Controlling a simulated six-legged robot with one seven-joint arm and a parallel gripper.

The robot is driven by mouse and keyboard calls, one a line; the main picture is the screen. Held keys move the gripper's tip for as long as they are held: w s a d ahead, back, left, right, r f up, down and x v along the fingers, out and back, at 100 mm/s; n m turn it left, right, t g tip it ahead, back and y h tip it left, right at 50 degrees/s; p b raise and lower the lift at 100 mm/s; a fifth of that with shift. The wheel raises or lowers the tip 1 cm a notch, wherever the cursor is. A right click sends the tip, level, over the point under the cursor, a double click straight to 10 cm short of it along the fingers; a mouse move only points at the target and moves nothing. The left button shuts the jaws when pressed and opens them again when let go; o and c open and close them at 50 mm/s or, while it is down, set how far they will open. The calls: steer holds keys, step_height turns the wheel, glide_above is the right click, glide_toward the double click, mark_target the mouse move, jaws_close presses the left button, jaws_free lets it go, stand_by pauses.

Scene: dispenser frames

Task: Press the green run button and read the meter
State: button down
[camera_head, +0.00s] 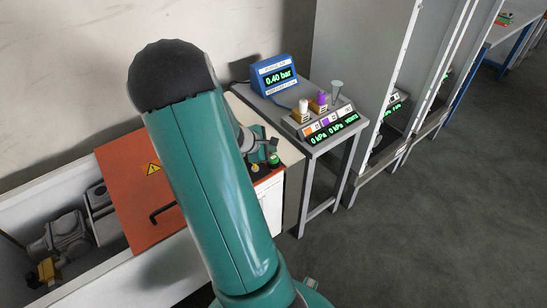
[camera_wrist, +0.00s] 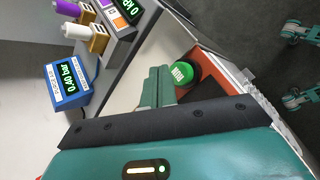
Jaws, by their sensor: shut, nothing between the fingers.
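The green button (camera_wrist: 181,73), marked RUN, sits on a red-orange panel in the wrist view. It also shows in the head view (camera_head: 274,159), just below my gripper (camera_head: 272,146). In the wrist view my gripper (camera_wrist: 158,72) is shut and empty, its fingertips close beside the button at its left; I cannot tell whether they touch it. The blue meter (camera_head: 273,65) stands upright on the grey bench and its green display reads 0.40 bar. The meter is also at the left of the wrist view (camera_wrist: 57,98), turned sideways.
The grey bench (camera_head: 318,147) holds a low console (camera_head: 330,127) with displays and white and purple-topped fittings. An orange lid (camera_head: 130,185) with a black handle and warning sign stands left of my arm. A yellow knob (camera_head: 255,168) is near the button.

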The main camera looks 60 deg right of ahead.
mark_target(271, 159)
steer(key=shift+r, duration=2.05)
steer(key=shift+a, duration=0.1)
steer(key=w+a+r+m+t+y, duration=0.1)
steer(key=w+a+r+t, duration=0.2)
steer(key=a, duration=0.5)
steer(key=w+a+r+m+y, duration=0.1)
steer(key=w+a+r+m, duration=0.15)
steer(key=a+r, duration=0.45)
steer(key=w+a+r+m+t+y, duration=0.1)
steer(key=w+a+r+t, duration=0.2)
steer(key=a, duration=0.6)
steer(key=s+a+r+t+y, duration=0.1)
steer(key=a+r+y, duration=0.1)
steer(key=a, duration=0.6)
steer(key=s+a+r+t+y, duration=0.1)
steer(key=s+a+r, duration=0.1)
steer(key=a, duration=0.6)
steer(key=s+a+r+y, duration=0.2)
steer(key=a+r, duration=0.1)
steer(key=a, duration=0.5)
steer(key=shift+s+t+y, duration=0.2)
steer(key=shift+t+y, duration=0.1)
steer(key=shift+t, duration=0.1)
stand_by(0.7)
